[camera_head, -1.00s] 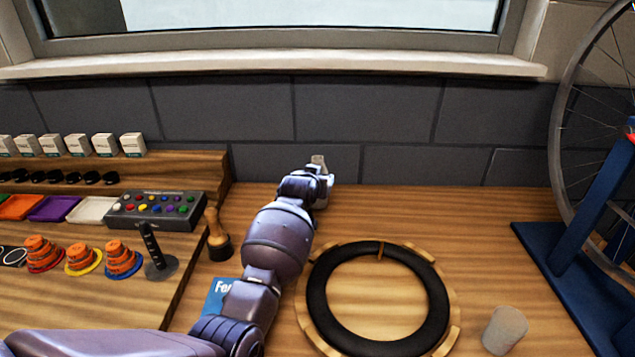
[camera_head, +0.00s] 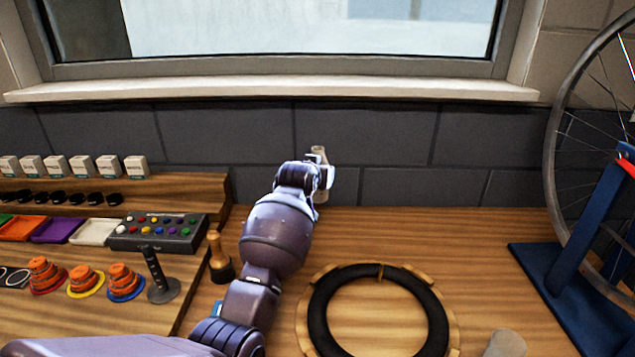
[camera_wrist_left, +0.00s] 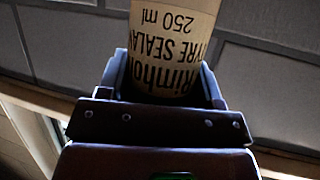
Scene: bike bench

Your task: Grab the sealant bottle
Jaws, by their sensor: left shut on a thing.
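The sealant bottle (camera_wrist_left: 170,45) is pale with dark print reading "TYRE SEALANT 250 ml", and it fills the top of the left wrist view. My left gripper (camera_wrist_left: 165,92) is shut on it, with one finger on each side of the bottle. In the head view the bottle (camera_head: 318,153) shows as a small pale top beyond my left gripper (camera_head: 322,178), near the back wall. Most of the bottle is hidden by my gripper there. My right gripper is not in view.
A black tyre (camera_head: 318,318) lies on a round wooden stand at the front. A grey cup (camera_head: 505,343) stands front right. A blue wheel stand (camera_head: 590,235) is at the right. A wooden-handled tool (camera_head: 218,255) stands left of my arm.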

